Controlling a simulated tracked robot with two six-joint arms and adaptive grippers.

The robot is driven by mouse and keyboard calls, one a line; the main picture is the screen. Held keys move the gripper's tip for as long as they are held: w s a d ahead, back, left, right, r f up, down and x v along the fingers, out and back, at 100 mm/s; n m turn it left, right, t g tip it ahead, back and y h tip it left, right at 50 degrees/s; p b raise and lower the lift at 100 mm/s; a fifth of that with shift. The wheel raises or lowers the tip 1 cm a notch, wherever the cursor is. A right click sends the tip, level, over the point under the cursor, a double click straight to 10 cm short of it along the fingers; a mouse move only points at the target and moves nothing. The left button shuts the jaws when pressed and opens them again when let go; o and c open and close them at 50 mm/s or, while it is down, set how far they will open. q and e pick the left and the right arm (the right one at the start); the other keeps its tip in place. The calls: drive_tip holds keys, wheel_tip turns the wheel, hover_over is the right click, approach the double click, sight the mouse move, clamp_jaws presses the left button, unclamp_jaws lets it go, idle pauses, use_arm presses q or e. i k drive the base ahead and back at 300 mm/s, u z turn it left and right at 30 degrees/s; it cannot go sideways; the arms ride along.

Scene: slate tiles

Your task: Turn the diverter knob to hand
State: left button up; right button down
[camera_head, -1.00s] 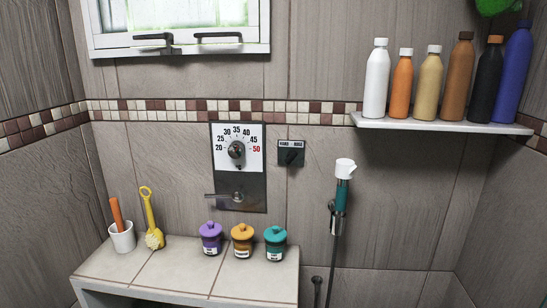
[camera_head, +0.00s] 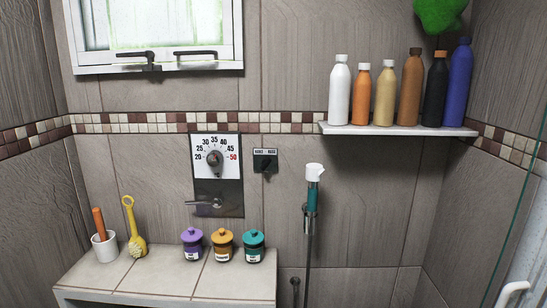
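The diverter knob (camera_head: 265,164) is a small black knob on a dark plate on the tiled wall, right of the temperature dial. Its plate carries two small labels along the top; the left one seems to read HAND, and the right one is too small to read surely. The knob's exact pointing direction is hard to tell at this size. The hand shower (camera_head: 313,190), white-headed with a teal handle, hangs upright in its holder to the lower right. Neither of my grippers shows in the head view.
The temperature dial (camera_head: 213,158) sits above a lever (camera_head: 205,203) on a dark panel. Three lidded jars, purple (camera_head: 192,246), orange (camera_head: 222,246) and teal (camera_head: 254,248), stand on the tiled bench (camera_head: 120,277). A shelf (camera_head: 398,129) with several bottles is at upper right. A glass edge stands far right.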

sight(266, 162)
drive_tip(key=i, duration=0.85)
drive_tip(key=u, duration=0.1)
drive_tip(key=k, duration=0.5)
drive_tip(key=u, duration=0.15)
drive_tip(key=i, duration=0.25)
drive_tip(key=u, duration=0.2)
